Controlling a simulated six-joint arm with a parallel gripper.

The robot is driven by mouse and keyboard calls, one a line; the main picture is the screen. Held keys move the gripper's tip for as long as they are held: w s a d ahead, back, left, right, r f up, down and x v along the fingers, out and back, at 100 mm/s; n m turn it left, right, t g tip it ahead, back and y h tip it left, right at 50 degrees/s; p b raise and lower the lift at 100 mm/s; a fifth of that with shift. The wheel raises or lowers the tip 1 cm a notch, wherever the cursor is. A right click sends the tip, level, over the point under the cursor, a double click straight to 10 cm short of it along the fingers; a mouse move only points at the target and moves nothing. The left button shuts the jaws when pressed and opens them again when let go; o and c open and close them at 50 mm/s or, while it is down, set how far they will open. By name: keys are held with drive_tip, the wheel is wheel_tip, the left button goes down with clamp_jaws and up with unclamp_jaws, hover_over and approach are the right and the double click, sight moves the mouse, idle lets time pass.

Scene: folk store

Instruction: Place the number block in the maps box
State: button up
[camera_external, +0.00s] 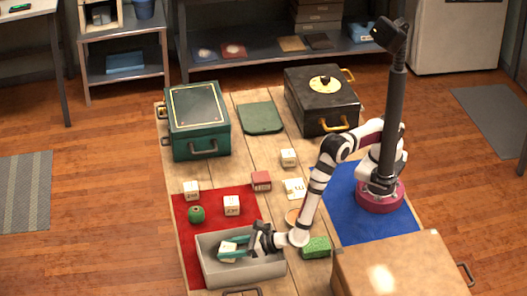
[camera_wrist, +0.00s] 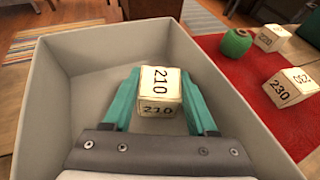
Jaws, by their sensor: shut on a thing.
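A cream number block marked 210 (camera_wrist: 160,85) is between the teal fingers of my gripper (camera_wrist: 157,80), which is shut on it. They are inside the open grey bin, whose wall (camera_external: 243,272) shows at the table's front. The block also shows in the external view (camera_external: 228,247), partly covered by the fingers. In the wrist view the bin's floor (camera_wrist: 100,85) looks otherwise empty; the part under my gripper is hidden. I cannot read a maps label on any box. A lidded green box (camera_external: 197,120) and a lidded black box (camera_external: 322,105) stand at the back, both closed.
More cream blocks stand on the red mat (camera_external: 232,205) and the table (camera_external: 289,157), with a green ball of yarn (camera_external: 196,214) and a red block (camera_external: 261,180). A green sponge (camera_external: 316,247) lies beside the bin. A cardboard box (camera_external: 400,275) is at front right.

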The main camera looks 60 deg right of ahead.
drive_tip(key=shift+f, duration=0.1)
drive_tip(key=o, duration=1.1)
